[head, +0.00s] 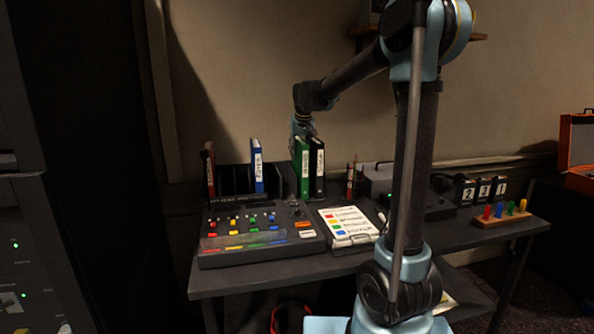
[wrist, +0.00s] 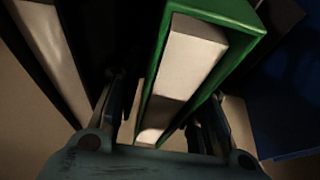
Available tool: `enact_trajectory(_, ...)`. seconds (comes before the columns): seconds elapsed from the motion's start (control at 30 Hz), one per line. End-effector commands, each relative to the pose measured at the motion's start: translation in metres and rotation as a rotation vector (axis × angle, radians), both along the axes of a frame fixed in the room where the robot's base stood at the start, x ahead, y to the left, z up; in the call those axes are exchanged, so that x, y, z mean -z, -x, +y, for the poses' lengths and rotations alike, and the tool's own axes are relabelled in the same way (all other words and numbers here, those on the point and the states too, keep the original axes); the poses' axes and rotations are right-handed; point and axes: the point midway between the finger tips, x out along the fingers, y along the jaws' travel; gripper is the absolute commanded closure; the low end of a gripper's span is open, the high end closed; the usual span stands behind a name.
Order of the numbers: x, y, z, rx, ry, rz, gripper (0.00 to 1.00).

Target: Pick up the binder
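Upright binders stand at the back of the desk: a green one (head: 302,168), a black one with a white label (head: 318,170) touching its right side, a blue one (head: 257,166) and a dark reddish one (head: 210,170). My gripper (head: 301,133) is at the top of the green binder, pointing down. In the wrist view my gripper (wrist: 162,115) has its fingers on either side of the green binder (wrist: 232,30), whose white pages show. Gaps show beside the binder, so the fingers look open. The black binder (wrist: 55,50) lies to the left there. The fingertips are dim.
A mixing console (head: 255,235) and a clipboard with coloured lines (head: 348,226) lie in front of the binders. A pen holder (head: 352,180) and a grey box (head: 378,178) stand to the right. Coloured pegs on a wooden block (head: 503,215) sit at the desk's right end.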

Motion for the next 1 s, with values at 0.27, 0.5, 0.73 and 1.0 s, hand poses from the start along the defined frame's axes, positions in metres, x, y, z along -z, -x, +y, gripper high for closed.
enact_trajectory(0.27,0.003,0.0002,0.0006,-0.001,0.0,0.0,0.65)
enact_trajectory(0.5,0.0033,0.0003,0.0008,-0.001,0.0,0.0,0.65)
enact_trajectory(0.73,0.0033,0.0003,0.0009,-0.001,0.0,0.0,1.0)
enact_trajectory(1.0,0.0029,0.0004,0.001,-0.001,-0.001,0.0,1.0)
